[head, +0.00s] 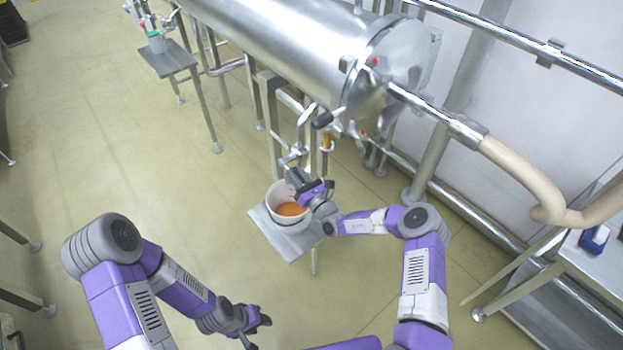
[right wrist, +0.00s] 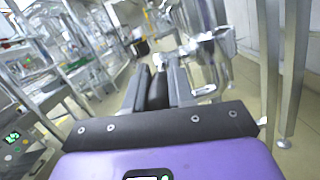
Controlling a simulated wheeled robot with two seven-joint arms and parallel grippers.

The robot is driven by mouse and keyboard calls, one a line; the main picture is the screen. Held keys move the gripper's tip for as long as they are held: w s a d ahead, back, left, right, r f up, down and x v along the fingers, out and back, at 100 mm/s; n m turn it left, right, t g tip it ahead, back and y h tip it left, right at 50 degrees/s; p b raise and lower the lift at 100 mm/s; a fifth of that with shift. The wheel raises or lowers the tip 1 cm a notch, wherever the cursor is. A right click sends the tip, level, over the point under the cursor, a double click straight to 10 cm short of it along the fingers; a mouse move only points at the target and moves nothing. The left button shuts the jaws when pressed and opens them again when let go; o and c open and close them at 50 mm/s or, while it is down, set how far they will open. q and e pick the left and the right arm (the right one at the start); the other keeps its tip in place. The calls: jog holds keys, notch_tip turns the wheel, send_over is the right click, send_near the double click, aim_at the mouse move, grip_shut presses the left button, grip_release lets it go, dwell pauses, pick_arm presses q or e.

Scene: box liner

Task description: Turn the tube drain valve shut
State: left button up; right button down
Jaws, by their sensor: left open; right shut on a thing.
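The large steel tube (head: 290,40) lies across the top of the head view. Its drain piping with the valve (head: 292,157) comes down over a white bucket (head: 275,196) that holds orange liquid. My right gripper (head: 298,178) is at this piping, just above the bucket. In the right wrist view its fingers (right wrist: 158,82) are closed on a dark handle-like piece (right wrist: 157,95). The gripper hides most of the handle in the head view, so I cannot tell its angle. My left gripper (head: 258,330) is open and empty, low over the floor, away from the valve.
The bucket stands on a small metal stand (head: 302,245). Another black lever (head: 323,120) sits at the tube's end. A beige hose (head: 520,175) runs right. A small table (head: 167,60) with bottles stands back left.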

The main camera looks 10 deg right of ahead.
dwell(0.3)
jog(key=c, duration=1)
grip_release()
jog(key=shift+o, duration=0.2)
jog(key=p+v, duration=0.2)
jog(key=v, duration=0.5)
jog(key=shift+s, duration=0.3)
jog(key=shift+d+f, duration=0.1)
jog(key=shift+f, duration=0.05)
